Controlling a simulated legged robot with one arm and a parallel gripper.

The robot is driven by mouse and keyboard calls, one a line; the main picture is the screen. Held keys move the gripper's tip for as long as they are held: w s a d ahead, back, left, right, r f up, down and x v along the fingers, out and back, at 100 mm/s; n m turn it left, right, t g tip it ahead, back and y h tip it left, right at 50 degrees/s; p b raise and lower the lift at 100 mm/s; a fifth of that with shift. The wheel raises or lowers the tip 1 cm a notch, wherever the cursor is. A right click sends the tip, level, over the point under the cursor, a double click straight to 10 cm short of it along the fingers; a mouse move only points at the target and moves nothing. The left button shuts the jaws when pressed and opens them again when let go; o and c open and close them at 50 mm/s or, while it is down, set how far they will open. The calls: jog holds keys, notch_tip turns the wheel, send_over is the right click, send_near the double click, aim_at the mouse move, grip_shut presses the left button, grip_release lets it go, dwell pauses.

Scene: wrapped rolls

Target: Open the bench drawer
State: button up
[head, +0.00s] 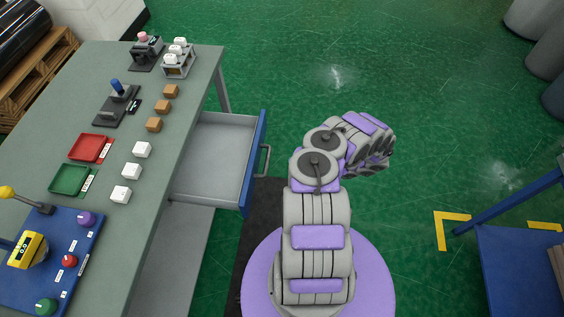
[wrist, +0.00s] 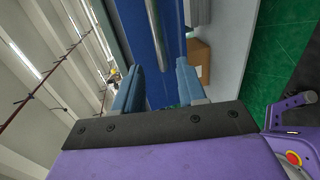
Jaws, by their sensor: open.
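The bench drawer (head: 222,160) stands pulled out from the right side of the grey-green bench (head: 188,135). Its grey inside looks empty. Its blue front (head: 254,150) carries a metal bar handle (head: 264,160). In the wrist view, my gripper (wrist: 158,88) is open, with its two blue-grey fingers apart. The blue front (wrist: 140,35) and a metal bar (wrist: 158,35), likely the handle, show beyond the fingers. The bar lines up with the gap, and I see no grip on it. In the head view my arm stands right of the drawer, and its fingers are hidden.
The bench top holds a red tray (head: 88,148), a green tray (head: 71,180), white cubes (head: 131,172), brown cubes (head: 162,107) and a blue control panel (head: 50,262). A blue table (head: 515,265) stands at the right. A cardboard box (wrist: 200,58) shows in the wrist view. Green floor lies clear beyond the drawer.

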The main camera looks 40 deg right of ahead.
jog(key=v, duration=0.5)
dwell(0.5)
